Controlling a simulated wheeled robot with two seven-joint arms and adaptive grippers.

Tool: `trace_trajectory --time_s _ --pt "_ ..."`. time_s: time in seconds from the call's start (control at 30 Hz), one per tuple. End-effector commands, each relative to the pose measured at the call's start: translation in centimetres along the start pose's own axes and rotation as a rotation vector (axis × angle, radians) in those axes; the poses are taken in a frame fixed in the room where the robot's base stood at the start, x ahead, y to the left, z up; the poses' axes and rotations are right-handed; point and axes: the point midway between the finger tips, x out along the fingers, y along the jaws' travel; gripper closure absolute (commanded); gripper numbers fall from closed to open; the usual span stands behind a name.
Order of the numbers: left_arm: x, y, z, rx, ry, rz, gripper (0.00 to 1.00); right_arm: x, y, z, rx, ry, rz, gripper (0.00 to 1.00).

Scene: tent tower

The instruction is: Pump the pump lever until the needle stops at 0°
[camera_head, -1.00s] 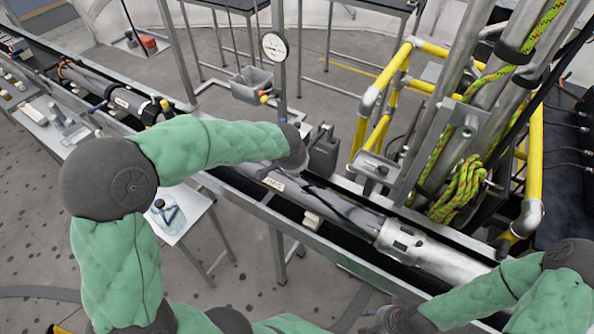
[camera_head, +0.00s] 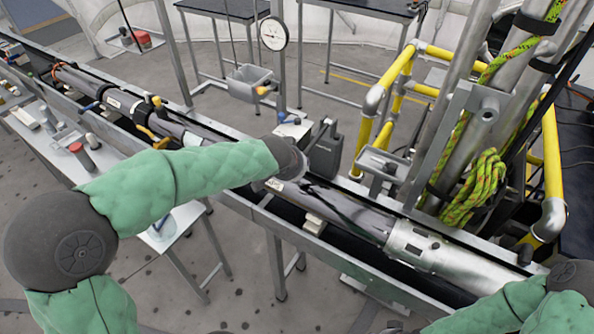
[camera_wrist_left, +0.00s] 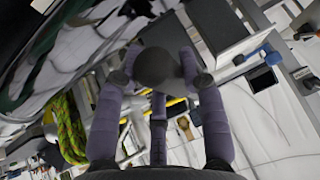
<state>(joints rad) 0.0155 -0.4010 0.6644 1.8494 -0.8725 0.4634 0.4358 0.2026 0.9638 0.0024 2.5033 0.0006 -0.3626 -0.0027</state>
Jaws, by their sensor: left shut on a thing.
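A round white gauge (camera_head: 273,33) sits on a grey post in the head view. Its needle is too small to read. In the left wrist view, my left gripper (camera_wrist_left: 160,78) is closed around a dark round knob (camera_wrist_left: 158,66), which appears to be the end of the pump lever. The rest of the lever is hidden. In the head view my left wrist covers the gripper and knob, beside a dark grey upright block (camera_head: 325,152). My right arm comes in at the lower right, and its gripper is out of the picture.
A long grey tube (camera_head: 345,215) lies in a metal trough beneath my left wrist. A grey bin (camera_head: 250,82) hangs on the gauge post. Yellow railings (camera_head: 365,140) and steel pipes with a coiled green-yellow rope (camera_head: 475,188) stand to the right.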

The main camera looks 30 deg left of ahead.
Motion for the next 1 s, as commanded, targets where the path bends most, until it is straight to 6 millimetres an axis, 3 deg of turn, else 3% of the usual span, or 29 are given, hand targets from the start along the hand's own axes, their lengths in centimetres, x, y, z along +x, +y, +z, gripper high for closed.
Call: trace_trajectory --time_s 0.4,0.43,0.5,0.87,1.0 --pt "0.1 0.1 0.1 -0.005 -0.002 0.001 1.00 0.1 0.0 0.0 0.000 0.000 0.000 0.54" --pt "0.1 0.1 0.1 -0.006 -0.002 0.001 0.52 0.1 0.0 0.0 0.000 0.000 0.000 0.54" --pt "0.1 0.1 0.1 -0.005 -0.001 0.001 0.35 0.1 0.0 0.0 0.000 0.000 0.000 0.54" --pt "0.0 0.1 0.1 -0.001 -0.001 0.001 0.35 0.1 0.0 0.0 0.000 0.000 0.000 0.54" --pt "-1.3 0.0 0.0 -0.003 0.002 -0.001 0.35 0.1 0.0 0.0 0.000 0.000 0.000 0.54"
